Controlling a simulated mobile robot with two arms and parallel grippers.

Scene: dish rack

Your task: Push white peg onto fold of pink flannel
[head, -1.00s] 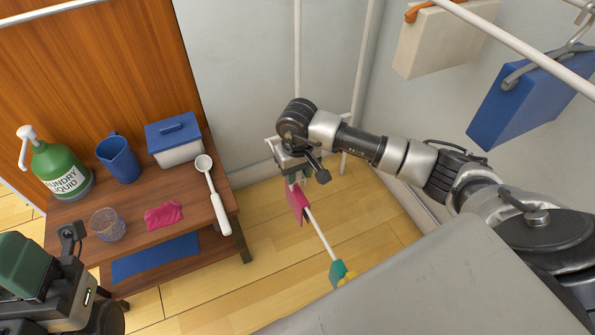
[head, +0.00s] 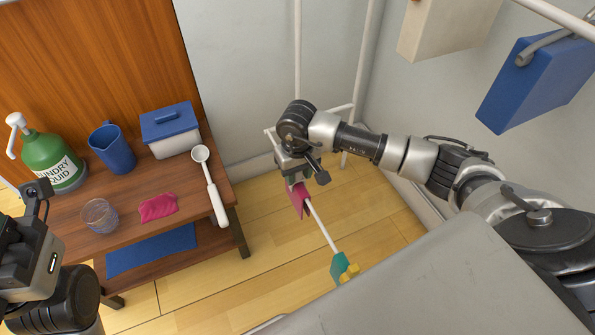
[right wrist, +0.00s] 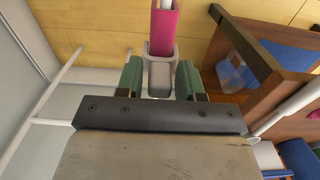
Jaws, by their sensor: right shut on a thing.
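The pink flannel (head: 299,198) hangs folded over a white rod (head: 321,225) that runs out over the floor. In the right wrist view the flannel (right wrist: 163,30) lies just beyond my fingertips. My right gripper (head: 296,181) is directly at the flannel's near end in the head view. Its green finger pads are shut on the white peg (right wrist: 159,72), which looks pale grey in the wrist view. The peg's far end meets the flannel's edge; I cannot tell how far it straddles the fold. My left gripper (head: 22,255) is partly in view at the left edge, its fingers unclear.
A teal and yellow item (head: 342,267) sits at the rod's lower end. A wooden table (head: 188,228) at left holds a green pump bottle, blue jug, lidded box, glass, pink cloth and white scoop. Blue and cream items hang from a rail at upper right.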

